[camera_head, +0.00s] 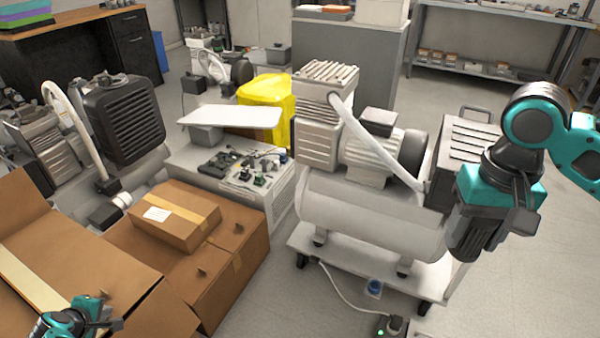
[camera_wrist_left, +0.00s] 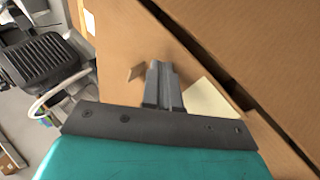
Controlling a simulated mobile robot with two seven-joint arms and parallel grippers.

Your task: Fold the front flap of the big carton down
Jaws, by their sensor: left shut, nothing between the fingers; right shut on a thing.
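The big open carton (camera_head: 75,262) is brown cardboard at the lower left of the head view, with flaps standing or spread around its top. A flap panel (camera_head: 160,312) shows at its right side, near my left gripper (camera_head: 112,322). My left gripper is shut and empty, close over the cardboard. In the left wrist view its fingers (camera_wrist_left: 162,85) are together in front of a brown panel (camera_wrist_left: 185,35); contact cannot be told. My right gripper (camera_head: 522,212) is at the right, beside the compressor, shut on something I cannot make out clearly.
A closed carton (camera_head: 225,275) with a smaller taped box (camera_head: 175,216) on it stands right of the big carton. A compressor (camera_head: 370,205) on a white cart (camera_head: 375,270) fills the middle. Free floor (camera_head: 530,290) lies at the right.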

